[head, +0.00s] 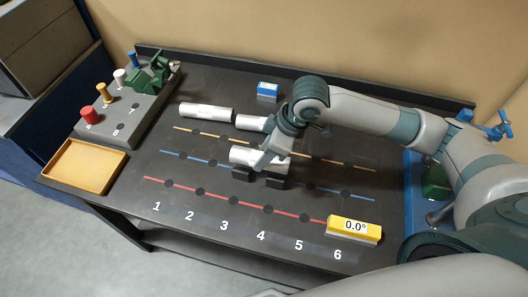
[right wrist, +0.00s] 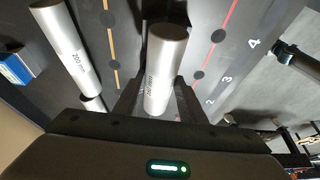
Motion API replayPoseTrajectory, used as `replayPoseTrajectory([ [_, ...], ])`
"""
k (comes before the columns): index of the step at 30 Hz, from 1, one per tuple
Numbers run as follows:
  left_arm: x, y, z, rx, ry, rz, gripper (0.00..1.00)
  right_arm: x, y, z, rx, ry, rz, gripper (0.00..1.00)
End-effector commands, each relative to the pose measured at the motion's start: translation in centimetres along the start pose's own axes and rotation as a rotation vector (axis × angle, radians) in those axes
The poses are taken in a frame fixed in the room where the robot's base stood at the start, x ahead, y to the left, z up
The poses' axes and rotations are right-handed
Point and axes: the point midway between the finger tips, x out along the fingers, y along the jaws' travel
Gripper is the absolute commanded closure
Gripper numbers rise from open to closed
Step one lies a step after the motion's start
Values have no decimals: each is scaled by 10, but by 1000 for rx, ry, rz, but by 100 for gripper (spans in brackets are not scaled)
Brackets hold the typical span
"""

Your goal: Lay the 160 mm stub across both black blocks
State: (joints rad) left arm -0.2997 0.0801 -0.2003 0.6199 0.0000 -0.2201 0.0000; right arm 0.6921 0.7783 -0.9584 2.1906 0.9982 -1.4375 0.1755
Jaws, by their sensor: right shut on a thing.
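The stub is a pale metal cylinder (head: 243,155) held level over the middle of the table; in the right wrist view (right wrist: 167,65) it sits between the fingers, its printed label too small to read surely. My right gripper (head: 268,161) is shut on it, also seen in the right wrist view (right wrist: 157,98). Two black blocks, a left one (head: 242,175) and a right one (head: 275,181), stand just below the stub in the head view. I cannot tell whether the stub touches them. My left gripper is not in view.
A blue box (head: 267,91), a yellow 0.0° display (head: 353,229), a tan tray (head: 84,167) and a grey peg rack (head: 122,113) stand around.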

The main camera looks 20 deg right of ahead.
Motion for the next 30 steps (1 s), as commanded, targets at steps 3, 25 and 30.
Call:
replayPoseTrajectory([
  [3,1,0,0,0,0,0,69,3,0,1,0,1,0,100],
  [25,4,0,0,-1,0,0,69,12,1,5,0,1,1,100],
  [30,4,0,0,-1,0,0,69,13,1,5,0,1,1,100],
])
